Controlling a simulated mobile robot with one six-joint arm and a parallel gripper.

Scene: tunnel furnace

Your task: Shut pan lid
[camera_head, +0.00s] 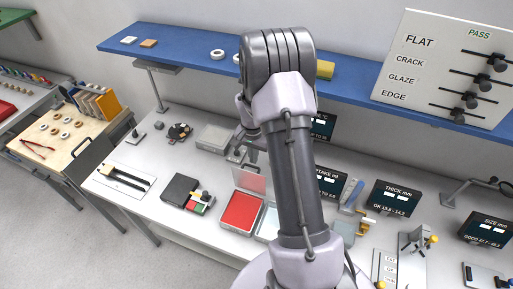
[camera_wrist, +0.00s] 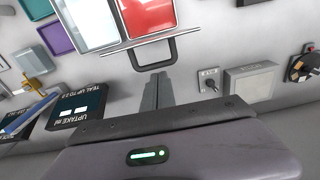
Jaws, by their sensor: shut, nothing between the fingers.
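The red pan (camera_head: 241,211) sits on the white bench left of my arm, and its red inside also shows at the top of the wrist view (camera_wrist: 148,14). Its clear lid (camera_head: 249,178) stands raised at the pan's back edge. In the wrist view the lid shows nearly edge-on as a thin bar (camera_wrist: 120,46) with a dark loop handle (camera_wrist: 174,50). My gripper (camera_wrist: 158,78) is shut and empty, its fingertips close to the handle; contact cannot be told. In the head view my gripper (camera_head: 241,152) is behind the lid, partly hidden by my arm.
A pale tray (camera_wrist: 90,22) lies beside the pan. A grey box (camera_wrist: 251,82) and a small switch (camera_wrist: 209,80) stand on the other side. The uptake display (camera_wrist: 78,106) is near my gripper. A black box (camera_head: 179,189) stands left of the pan. The blue shelf (camera_head: 190,50) runs behind.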

